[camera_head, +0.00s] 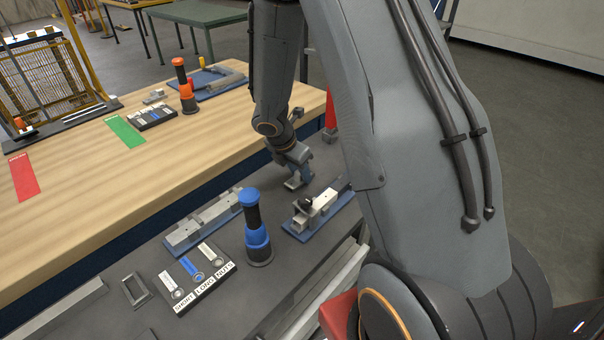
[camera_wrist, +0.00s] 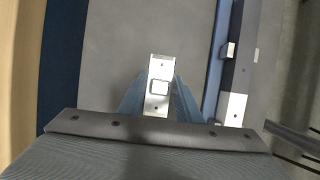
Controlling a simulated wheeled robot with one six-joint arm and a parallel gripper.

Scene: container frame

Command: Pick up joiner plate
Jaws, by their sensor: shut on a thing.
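The joiner plate (camera_wrist: 158,72) is a small silver strip with a square in its middle and small holes. In the wrist view it sits between the two blue-grey fingers of my gripper (camera_wrist: 159,100), which are shut on it. Its near end is hidden by my gripper body. In the head view my gripper (camera_head: 297,180) points down low over the dark grey bench, and the plate is too small there to make out clearly. I cannot tell whether the plate touches the bench.
A blue-based fixture (camera_head: 318,213) stands just right of my gripper. A blue-and-black upright tool (camera_head: 256,230), a metal profile (camera_head: 203,222) and a labelled tray (camera_head: 196,277) stand nearer. A wooden table (camera_head: 90,190) runs along the left.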

